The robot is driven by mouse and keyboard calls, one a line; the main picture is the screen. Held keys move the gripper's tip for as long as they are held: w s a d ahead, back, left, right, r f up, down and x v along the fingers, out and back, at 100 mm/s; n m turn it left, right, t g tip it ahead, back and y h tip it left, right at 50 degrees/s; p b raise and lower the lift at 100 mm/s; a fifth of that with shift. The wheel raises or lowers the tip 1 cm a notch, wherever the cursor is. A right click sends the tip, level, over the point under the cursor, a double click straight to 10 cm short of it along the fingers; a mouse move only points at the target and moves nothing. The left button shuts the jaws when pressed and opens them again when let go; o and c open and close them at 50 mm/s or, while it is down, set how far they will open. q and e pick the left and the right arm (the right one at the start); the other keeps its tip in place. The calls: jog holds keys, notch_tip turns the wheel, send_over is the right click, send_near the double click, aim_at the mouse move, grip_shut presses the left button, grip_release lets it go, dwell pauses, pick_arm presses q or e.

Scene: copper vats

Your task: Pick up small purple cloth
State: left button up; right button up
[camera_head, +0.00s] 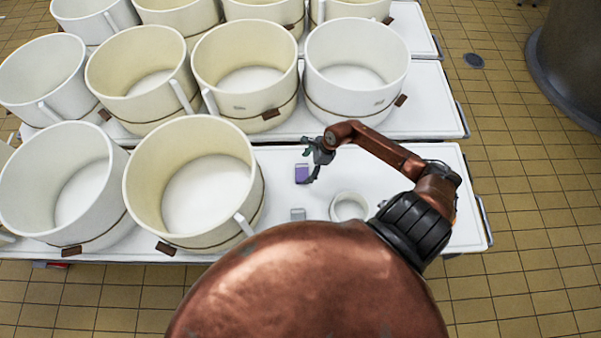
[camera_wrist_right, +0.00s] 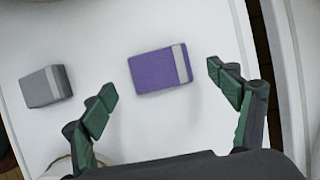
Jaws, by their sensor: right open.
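The small purple cloth (camera_head: 302,173) lies on the white table top, just left of my right gripper (camera_head: 315,163) in the head view. In the right wrist view the cloth (camera_wrist_right: 157,70) is a folded purple block with a pale grey band near its right end. My right gripper (camera_wrist_right: 162,88) is open there, its two green-padded fingers spread apart on either side below the cloth. Nothing is between the fingertips. I cannot tell the exact height of the fingers above the table. My left gripper is not in view.
A grey folded block (camera_head: 298,214) lies nearer on the table; it also shows in the right wrist view (camera_wrist_right: 46,86). A white ring-shaped object (camera_head: 349,206) stands to its right. Several large cream tubs (camera_head: 192,180) crowd the left and back.

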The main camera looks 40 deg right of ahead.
aim_at(303, 173)
jog(key=x, duration=0.3)
jog(key=shift+w+a+f, duration=0.1)
jog(key=shift+a+f, duration=0.05)
jog(key=shift+f, duration=0.3)
jog(key=c, duration=0.4)
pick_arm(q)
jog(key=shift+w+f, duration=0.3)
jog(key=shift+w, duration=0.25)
pick_arm(e)
jog(key=c, duration=0.8)
